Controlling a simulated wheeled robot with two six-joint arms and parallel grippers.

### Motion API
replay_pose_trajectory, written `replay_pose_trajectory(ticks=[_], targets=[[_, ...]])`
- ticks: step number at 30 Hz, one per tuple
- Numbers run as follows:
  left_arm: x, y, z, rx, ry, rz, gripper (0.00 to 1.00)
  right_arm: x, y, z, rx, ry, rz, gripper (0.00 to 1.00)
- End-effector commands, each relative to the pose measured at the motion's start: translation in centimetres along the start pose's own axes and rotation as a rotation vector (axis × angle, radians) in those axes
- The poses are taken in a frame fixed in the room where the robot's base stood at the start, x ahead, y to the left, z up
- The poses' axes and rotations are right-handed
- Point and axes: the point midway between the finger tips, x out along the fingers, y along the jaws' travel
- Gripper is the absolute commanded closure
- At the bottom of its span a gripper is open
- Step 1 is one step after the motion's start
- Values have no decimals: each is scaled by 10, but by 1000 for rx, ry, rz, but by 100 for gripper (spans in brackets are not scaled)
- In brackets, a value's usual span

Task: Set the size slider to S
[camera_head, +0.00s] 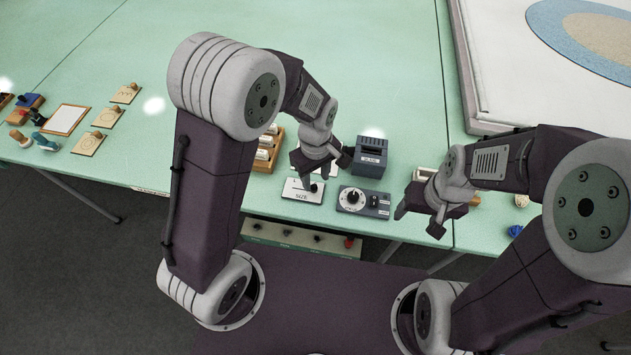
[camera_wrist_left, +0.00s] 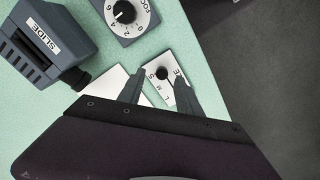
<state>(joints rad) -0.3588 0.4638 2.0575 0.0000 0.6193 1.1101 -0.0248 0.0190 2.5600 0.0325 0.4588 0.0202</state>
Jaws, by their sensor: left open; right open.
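The size slider is a white plate (camera_head: 298,195) marked SIZE near the table's front edge. Its round black knob (camera_head: 314,187) stands up from it, and the knob (camera_wrist_left: 162,73) also shows between my fingers in the left wrist view. Small letters run beside the slot; one near the knob looks like S. My left gripper (camera_head: 323,174) is open above the plate, its fingers on either side of the knob in the wrist view; I cannot tell whether they touch it. My right gripper (camera_head: 418,221) is open and empty, to the right of the dial panel.
Right of the slider is a grey panel with a focus dial (camera_head: 353,197). Behind it stands a dark box (camera_head: 371,155) labelled SLIDE in the wrist view. A wooden rack (camera_head: 266,150) is to the left. Stamps and cards lie far left; a white-framed board (camera_head: 488,80) is at right.

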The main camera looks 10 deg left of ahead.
Motion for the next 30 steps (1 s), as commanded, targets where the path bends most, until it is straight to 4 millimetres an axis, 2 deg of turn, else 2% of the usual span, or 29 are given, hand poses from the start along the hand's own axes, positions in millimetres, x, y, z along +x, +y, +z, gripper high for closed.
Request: replay_pose_trajectory(ticks=[1, 3, 8, 25, 28, 29, 30], targets=[[-15, 1, 0, 0, 3, 5, 58, -3, 0, 0, 0, 0, 0, 34], [-29, 2, 0, 1, 3, 5, 58, -5, 0, 0, 0, 0, 0, 34], [-50, 1, 0, 1, 2, 2, 58, -7, 0, -1, 0, 0, 0, 34], [-54, 1, 1, 0, 1, 0, 58, -7, 0, -1, 0, 0, 0, 34], [-61, -3, -13, -42, 10, 18, 58, -7, 0, -1, 0, 0, 0, 34], [-66, -8, -21, -70, 17, 29, 58, -7, 0, -1, 0, 0, 0, 34], [-72, -25, -29, -119, 19, 33, 58, -7, 0, -1, 0, 0, 0, 34]])
